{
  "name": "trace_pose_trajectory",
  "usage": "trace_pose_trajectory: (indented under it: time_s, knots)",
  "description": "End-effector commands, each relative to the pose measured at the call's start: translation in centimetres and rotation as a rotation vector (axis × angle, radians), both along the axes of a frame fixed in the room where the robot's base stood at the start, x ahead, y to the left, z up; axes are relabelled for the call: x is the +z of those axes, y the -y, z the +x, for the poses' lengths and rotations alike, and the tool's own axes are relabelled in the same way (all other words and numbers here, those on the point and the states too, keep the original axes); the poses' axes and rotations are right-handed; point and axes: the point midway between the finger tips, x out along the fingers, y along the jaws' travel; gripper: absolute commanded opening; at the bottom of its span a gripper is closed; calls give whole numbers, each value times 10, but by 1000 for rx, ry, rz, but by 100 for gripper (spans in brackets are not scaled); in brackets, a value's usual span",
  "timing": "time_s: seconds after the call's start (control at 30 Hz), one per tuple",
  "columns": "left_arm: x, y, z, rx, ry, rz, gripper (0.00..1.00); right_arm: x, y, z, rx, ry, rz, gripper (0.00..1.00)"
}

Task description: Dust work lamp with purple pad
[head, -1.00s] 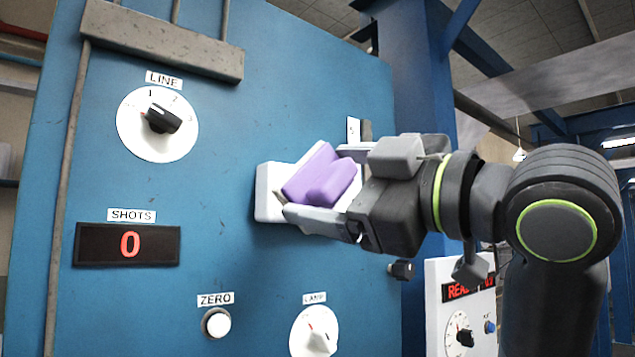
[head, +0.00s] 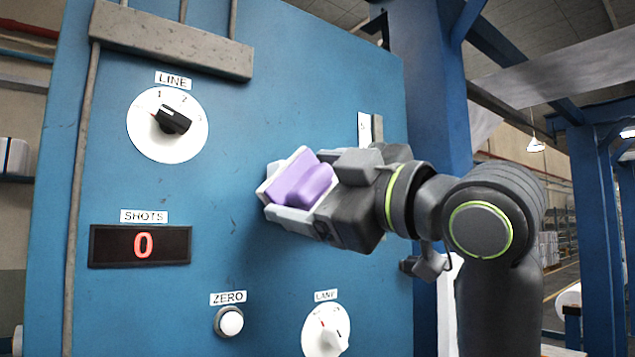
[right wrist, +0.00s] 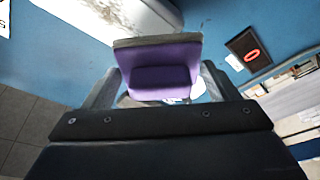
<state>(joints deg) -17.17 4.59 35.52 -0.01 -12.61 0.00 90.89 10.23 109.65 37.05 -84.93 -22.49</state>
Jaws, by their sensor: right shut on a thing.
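My right gripper (head: 292,192) is shut on the purple pad (head: 302,181) and holds it in front of the blue panel. The pad has a pale backing on its far side. In the right wrist view the pad (right wrist: 161,78) sits between the two fingers of my right gripper (right wrist: 160,90). I cannot tell whether it touches the panel. I cannot pick out the work lamp with certainty; the pad and gripper hide part of the panel. My left gripper is not in view.
The blue panel (head: 230,120) carries a LINE dial (head: 150,140), a SHOTS display (head: 140,246) reading 0, a white ZERO button (head: 231,321) and a lower dial (head: 312,335). A grey bar (head: 170,42) juts out at the top. A blue post (head: 440,90) stands right of the panel.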

Motion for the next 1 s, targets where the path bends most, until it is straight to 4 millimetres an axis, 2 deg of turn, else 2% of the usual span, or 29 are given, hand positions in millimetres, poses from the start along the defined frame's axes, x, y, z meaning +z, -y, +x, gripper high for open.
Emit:
trace_pose_trajectory:
  time_s: [1.0]
  knots:
    - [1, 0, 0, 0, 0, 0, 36, 1, -6, 9, -1, 0, 1, 63]
